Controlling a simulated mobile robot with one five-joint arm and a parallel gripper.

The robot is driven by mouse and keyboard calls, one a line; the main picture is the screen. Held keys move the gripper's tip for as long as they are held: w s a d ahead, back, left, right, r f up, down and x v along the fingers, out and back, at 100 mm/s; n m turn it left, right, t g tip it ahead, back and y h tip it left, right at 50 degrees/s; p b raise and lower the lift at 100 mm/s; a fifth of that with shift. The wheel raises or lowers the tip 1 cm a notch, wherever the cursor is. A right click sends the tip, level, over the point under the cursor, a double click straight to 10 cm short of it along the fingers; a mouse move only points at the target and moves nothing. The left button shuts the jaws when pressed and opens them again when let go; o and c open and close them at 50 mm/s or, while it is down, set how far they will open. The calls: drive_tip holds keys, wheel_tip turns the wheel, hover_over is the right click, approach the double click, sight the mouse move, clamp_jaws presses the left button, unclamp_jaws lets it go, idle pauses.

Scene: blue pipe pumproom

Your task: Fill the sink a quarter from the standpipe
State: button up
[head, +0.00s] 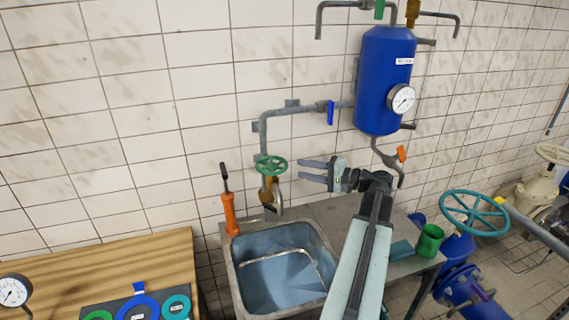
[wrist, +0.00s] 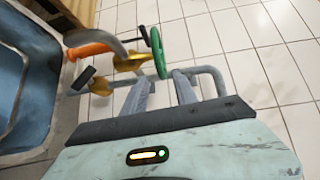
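The sink (head: 236,275) is a blue basin with a worn metal rim against the tiled wall. A pale line runs around its inside; I cannot tell whether water lies in it. Above its back edge is the standpipe's brass tap (head: 268,187) with a green handwheel (head: 271,165) and a curved spout (head: 280,199). I see no stream from the spout. My gripper (head: 300,169) is open and empty, right of the handwheel and apart from it, fingers pointing left. In the wrist view the green handwheel (wrist: 158,52) lies beyond my open fingers (wrist: 163,77).
A blue tank (head: 383,80) with a gauge hangs on the wall; a pipe with a blue lever (head: 331,112) runs from it. An orange-handled tool (head: 229,214) stands left of the sink. A green cup (head: 430,240) is on the right counter. A wooden bench (head: 130,258) is left.

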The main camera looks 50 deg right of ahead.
sight(286, 164)
drive_tip(key=x, duration=0.7)
drive_tip(key=shift+w+d, duration=0.1)
drive_tip(key=shift+w, duration=0.1)
clamp_jaws()
